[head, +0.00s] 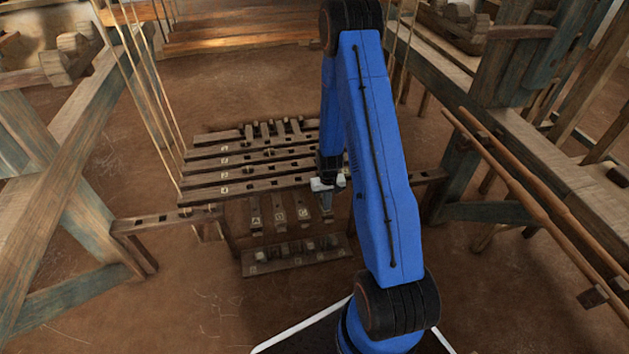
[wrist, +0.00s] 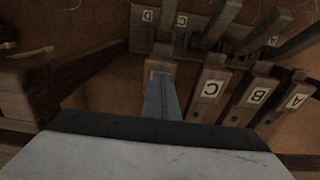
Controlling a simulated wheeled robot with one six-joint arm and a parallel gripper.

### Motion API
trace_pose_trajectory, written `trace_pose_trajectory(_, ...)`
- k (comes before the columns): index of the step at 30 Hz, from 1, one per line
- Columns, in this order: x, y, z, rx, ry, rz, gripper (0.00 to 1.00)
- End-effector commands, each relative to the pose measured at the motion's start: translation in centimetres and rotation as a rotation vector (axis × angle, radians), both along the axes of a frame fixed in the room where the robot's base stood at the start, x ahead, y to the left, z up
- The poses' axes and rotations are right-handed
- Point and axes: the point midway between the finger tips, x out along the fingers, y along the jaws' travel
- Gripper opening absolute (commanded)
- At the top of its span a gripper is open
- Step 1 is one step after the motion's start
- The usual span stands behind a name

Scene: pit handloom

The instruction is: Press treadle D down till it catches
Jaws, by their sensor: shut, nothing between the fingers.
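In the wrist view, treadle C (wrist: 207,105), treadle B (wrist: 250,105) and treadle A (wrist: 290,110) lie side by side with white letter plates. Treadle D (wrist: 170,65) is left of C, its end showing around my fingertip and its letter covered. My gripper (wrist: 160,80) is shut and empty, its tip over D's end; I cannot tell whether it touches. In the head view, my gripper (head: 326,208) points down at the right end of the treadle row. The lettered catch rack (head: 295,257) lies in front, with its D plate (wrist: 147,16) visible. D's height is unclear.
A low wooden rail (head: 165,222) stands left, and a loom beam (head: 530,140) with long rods is right. Hanging cords (head: 150,90) rise at left. Floor in front of the rack is open.

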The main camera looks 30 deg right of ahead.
Motion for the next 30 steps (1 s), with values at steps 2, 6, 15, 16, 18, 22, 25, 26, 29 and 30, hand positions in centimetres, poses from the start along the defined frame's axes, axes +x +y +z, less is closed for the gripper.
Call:
trace_pose_trajectory(2,0.0,0.0,0.0,0.0,0.0,0.0,0.0)
trace_pose_trajectory(6,0.0,0.0,0.0,0.0,0.0,0.0,0.0)
trace_pose_trajectory(15,0.0,0.0,0.0,0.0,0.0,0.0,0.0)
trace_pose_trajectory(16,0.0,0.0,0.0,0.0,0.0,0.0,0.0)
trace_pose_trajectory(18,0.0,0.0,-0.2,0.0,0.001,0.0,0.0)
trace_pose_trajectory(22,0.0,0.0,-0.8,0.001,0.002,0.0,0.0)
trace_pose_trajectory(25,0.0,0.0,-1.2,0.001,0.002,0.0,0.0)
trace_pose_trajectory(26,0.0,0.0,-1.4,0.001,0.002,0.0,0.0)
trace_pose_trajectory(29,0.0,0.0,-1.8,0.0,0.0,0.0,0.0)
trace_pose_trajectory(30,0.0,0.0,-2.0,0.0,0.0,0.0,0.0)
